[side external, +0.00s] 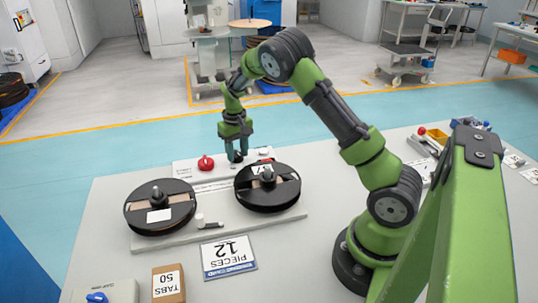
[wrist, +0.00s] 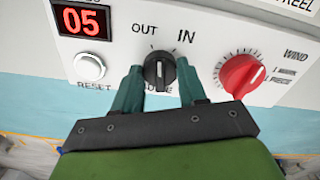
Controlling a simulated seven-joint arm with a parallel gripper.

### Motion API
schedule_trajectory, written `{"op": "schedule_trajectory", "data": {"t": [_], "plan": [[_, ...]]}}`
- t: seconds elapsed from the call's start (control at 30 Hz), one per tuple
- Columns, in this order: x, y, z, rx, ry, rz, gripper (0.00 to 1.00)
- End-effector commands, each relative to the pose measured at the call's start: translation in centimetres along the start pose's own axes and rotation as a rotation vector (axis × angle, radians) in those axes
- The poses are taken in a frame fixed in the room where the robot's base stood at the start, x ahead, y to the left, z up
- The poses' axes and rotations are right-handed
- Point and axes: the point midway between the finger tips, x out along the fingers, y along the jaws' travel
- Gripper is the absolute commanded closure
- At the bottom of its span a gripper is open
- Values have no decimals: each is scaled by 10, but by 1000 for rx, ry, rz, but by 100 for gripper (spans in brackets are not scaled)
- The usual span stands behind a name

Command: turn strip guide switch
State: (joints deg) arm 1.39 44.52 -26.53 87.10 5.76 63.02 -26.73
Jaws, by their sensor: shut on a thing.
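The guide switch (wrist: 160,72) is a black rotary knob on a pale panel in the wrist view, with OUT printed to its upper left and IN to its upper right. Its grip bar stands roughly upright in the picture; its exact setting is hard to tell. My gripper (wrist: 161,84) has one green finger on each side of the knob and is shut on it. The label below the knob is partly hidden by the fingers. In the side view my gripper (side external: 237,155) reaches down to the control panel behind the reels, and the switch is mostly hidden there.
A red WIND knob (wrist: 241,74) is close right of my fingers; a white RESET button (wrist: 90,67) and red display reading 05 (wrist: 82,20) are left. Two black reels (side external: 160,207) (side external: 268,187) stand before the panel. A "12 PIECES" card (side external: 229,257) and TABS box (side external: 168,284) lie in front.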

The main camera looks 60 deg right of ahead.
Motion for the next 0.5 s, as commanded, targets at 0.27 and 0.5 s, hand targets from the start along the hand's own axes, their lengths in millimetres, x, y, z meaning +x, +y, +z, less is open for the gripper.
{"op": "schedule_trajectory", "data": {"t": [0.27, 0.5], "plan": [[-1, 0, 0, 265, 1, -1, 89], [-1, 0, 0, 472, 1, -2, 89]]}}
